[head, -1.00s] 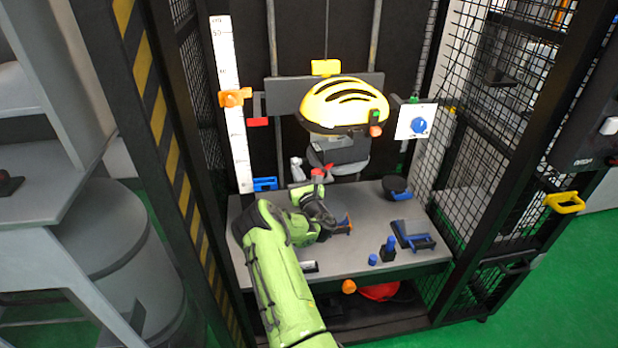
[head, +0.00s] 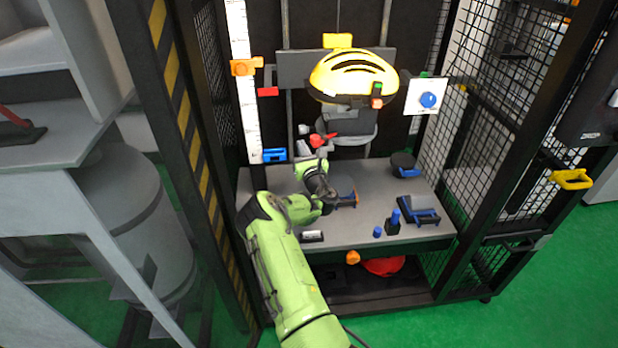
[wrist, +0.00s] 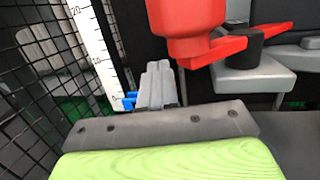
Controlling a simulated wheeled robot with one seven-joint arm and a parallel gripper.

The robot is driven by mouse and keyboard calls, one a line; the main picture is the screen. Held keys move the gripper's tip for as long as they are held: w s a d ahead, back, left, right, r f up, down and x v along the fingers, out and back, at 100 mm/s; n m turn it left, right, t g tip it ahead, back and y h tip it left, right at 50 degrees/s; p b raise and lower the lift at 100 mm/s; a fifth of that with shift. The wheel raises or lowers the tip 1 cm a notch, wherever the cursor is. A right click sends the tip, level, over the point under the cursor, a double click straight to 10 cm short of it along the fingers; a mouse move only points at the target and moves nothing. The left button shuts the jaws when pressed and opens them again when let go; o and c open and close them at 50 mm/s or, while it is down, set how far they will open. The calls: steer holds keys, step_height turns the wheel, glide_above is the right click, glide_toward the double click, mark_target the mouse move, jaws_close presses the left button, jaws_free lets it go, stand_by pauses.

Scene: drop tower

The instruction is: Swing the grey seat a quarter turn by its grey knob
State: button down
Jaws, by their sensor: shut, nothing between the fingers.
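The grey seat (head: 357,139) appears to be the rounded grey part under the dark block and yellow helmet (head: 352,76), at the back of the bench. Part of a grey body also shows at the right of the wrist view (wrist: 248,82). I cannot clearly make out its grey knob. A red part (head: 322,139) sits at the seat's left; it is large in the wrist view (wrist: 190,30), with a red arm reaching to a dark post. My gripper (head: 303,131) is shut and empty, left of the red part. Its grey fingers (wrist: 160,84) appear apart from it.
A white scale (head: 243,90) with an orange pointer (head: 243,67) stands at the left. Blue and dark tools (head: 418,212) lie on the bench (head: 350,228) at the right. Mesh walls close both sides. The bench's front middle is fairly clear.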

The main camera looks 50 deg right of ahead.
steer(key=s+a+f, duration=0.1)
steer(key=s+a, duration=0.5)
steer(key=a, duration=0.1)
steer(key=shift+s+f, duration=0.35)
steer(key=shift+f, duration=0.05)
